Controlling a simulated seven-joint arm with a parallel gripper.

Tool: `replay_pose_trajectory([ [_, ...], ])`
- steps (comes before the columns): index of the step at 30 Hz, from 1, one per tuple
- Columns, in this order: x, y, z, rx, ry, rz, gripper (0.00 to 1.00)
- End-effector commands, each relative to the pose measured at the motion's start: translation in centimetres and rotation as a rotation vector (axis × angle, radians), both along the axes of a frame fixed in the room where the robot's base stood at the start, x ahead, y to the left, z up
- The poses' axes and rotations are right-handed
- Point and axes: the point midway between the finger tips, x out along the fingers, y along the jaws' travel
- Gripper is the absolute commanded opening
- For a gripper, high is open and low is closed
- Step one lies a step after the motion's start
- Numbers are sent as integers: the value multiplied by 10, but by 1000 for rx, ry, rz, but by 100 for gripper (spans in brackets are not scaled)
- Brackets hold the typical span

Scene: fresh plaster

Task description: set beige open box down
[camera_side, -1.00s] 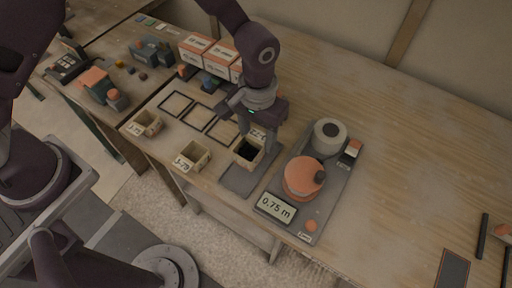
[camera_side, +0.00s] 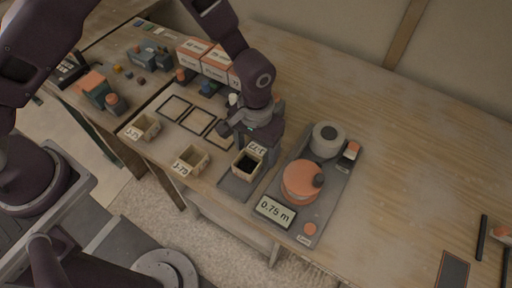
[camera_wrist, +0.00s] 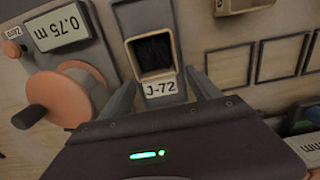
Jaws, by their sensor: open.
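The beige open box (camera_side: 244,172), with dark stuff inside, stands upright on the dark grey mat (camera_side: 234,189) beside the winder. In the wrist view the same box (camera_wrist: 154,76) shows its J-72 label tab on the near side. My gripper (camera_side: 254,149) is above and behind the box, at its label side. In the wrist view the fingers of my gripper (camera_wrist: 160,97) are spread, one on each side of the label tab, with gaps to it. Nothing is held.
A grey winder base with an orange drum (camera_side: 299,181) and a 0.75 m display (camera_side: 275,211) stands close on the right. Box J-70 (camera_side: 193,160) is on the left, with another beige box (camera_side: 146,127) beyond. Black-framed squares (camera_side: 199,121) lie behind. The table's right side is mostly free.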

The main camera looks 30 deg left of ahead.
Motion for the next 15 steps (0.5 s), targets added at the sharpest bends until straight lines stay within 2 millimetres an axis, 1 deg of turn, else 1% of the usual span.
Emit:
replay_pose_trajectory([
  [2,1,0,9,-1,-2,0,72],
  [4,1,-1,25,-2,-5,0,72],
  [9,1,-1,73,-3,-6,-1,72],
  [12,0,-1,96,-3,-4,-1,72],
  [15,1,0,112,-2,-3,0,72],
])
